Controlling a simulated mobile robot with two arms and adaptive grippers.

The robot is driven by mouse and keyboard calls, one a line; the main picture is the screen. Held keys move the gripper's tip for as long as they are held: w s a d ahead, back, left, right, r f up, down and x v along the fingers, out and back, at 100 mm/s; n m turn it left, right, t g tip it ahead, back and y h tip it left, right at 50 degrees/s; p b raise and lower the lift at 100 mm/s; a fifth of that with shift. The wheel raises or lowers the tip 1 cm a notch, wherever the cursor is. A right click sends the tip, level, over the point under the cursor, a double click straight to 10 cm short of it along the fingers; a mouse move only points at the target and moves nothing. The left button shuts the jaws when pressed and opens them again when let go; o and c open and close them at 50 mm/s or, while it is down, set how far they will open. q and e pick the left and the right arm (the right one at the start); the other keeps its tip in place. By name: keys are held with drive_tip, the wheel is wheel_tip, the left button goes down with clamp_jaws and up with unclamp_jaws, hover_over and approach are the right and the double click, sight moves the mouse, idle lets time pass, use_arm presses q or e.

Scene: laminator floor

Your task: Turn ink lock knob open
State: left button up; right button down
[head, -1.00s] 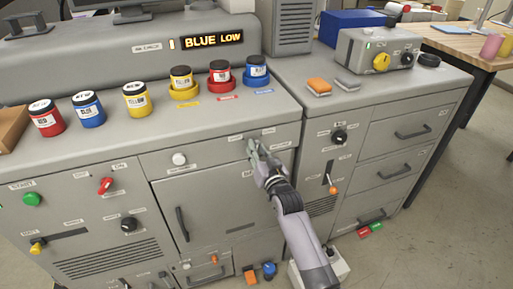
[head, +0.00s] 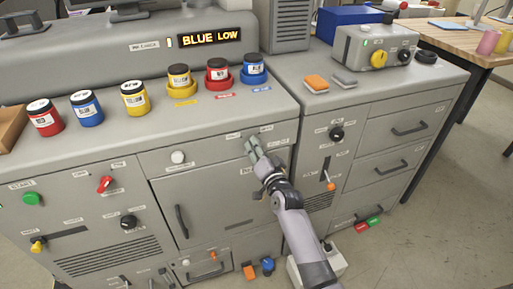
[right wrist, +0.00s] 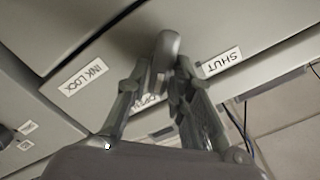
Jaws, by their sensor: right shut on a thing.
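The ink lock knob (right wrist: 166,48) is a small grey bar-shaped handle in the right wrist view, on the grey cabinet front. Labels around it read INK LOCK (right wrist: 83,77), SHUT (right wrist: 221,62) and OPEN, the last partly hidden behind my fingers. My right gripper (right wrist: 161,75) is shut on the knob, one finger on each side. In the head view my right gripper (head: 254,147) is at the upper right of the cabinet front, where its fingers hide the knob. My left gripper is not in view.
Ink jars stand on the counter above, including a blue one (head: 254,68) in a blue ring. A lit display (head: 210,37) reads BLUE LOW. A door handle (head: 181,221) sticks out at lower left of the gripper. A second cabinet (head: 375,150) stands to the right.

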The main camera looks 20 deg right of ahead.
drive_tip(key=shift+f, duration=0.1)
drive_tip(key=c, duration=1.5)
unclamp_jaws()
drive_tip(key=shift+s, duration=0.1)
drive_tip(key=s, duration=1.1)
drive_tip(key=shift+s+d, duration=0.2)
drive_tip(key=shift+s, duration=0.2)
